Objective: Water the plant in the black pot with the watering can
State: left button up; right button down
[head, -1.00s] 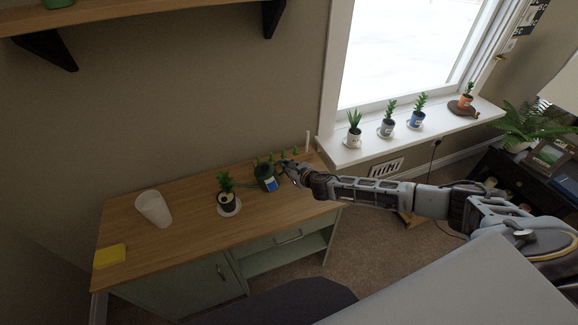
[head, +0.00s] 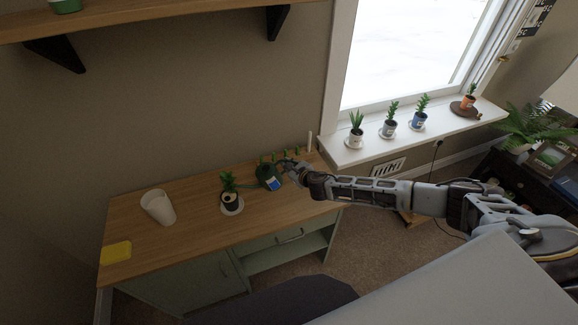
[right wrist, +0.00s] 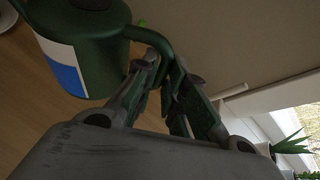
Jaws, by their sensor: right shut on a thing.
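The dark green watering can (head: 268,175) with a white and blue label is at the right part of the wooden cabinet top. In the right wrist view, the can (right wrist: 95,50) fills the upper left. My right gripper (head: 290,168) is shut on its handle; the fingers (right wrist: 168,78) close around the handle's lower part. I cannot tell whether the can touches the top. The black pot (head: 231,206) with a green plant (head: 228,182) stands upright on a white saucer, just left of the can. My left gripper is not in view.
A white cup-like container (head: 158,207) and a yellow block (head: 116,252) are on the left of the cabinet top (head: 190,235). Small plants stand behind the can. Potted plants line the windowsill (head: 350,157) at the right. A shelf (head: 150,14) hangs above.

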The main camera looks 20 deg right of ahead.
jog(key=shift+a+r+n+h, duration=0.15)
jog(key=shift+r+n+h, duration=0.3)
jog(key=shift+r, duration=0.7)
jog(key=shift+n+h, duration=0.45)
jog(key=shift+n, duration=0.1)
jog(key=shift+a+r, duration=0.2)
jog(key=shift+r, duration=0.45)
jog(key=shift+a+r, duration=0.25)
jog(key=shift+r, duration=0.35)
jog(key=shift+a+r, duration=0.2)
jog(key=shift+r, duration=0.45)
jog(key=shift+n+t+h, duration=0.3)
jog(key=shift+n+h, duration=0.2)
jog(key=shift+n, duration=0.2)
jog(key=shift+s+a+r, duration=0.1)
jog(key=shift+a+r, duration=0.25)
jog(key=shift+r, duration=0.3)
jog(key=shift+a+r, duration=0.3)
jog(key=shift+r, duration=0.4)
jog(key=shift+s+a+r, duration=0.1)
jog(key=shift+a+r, duration=0.25)
jog(key=shift+r, duration=0.3)
jog(key=shift+f, duration=0.15)
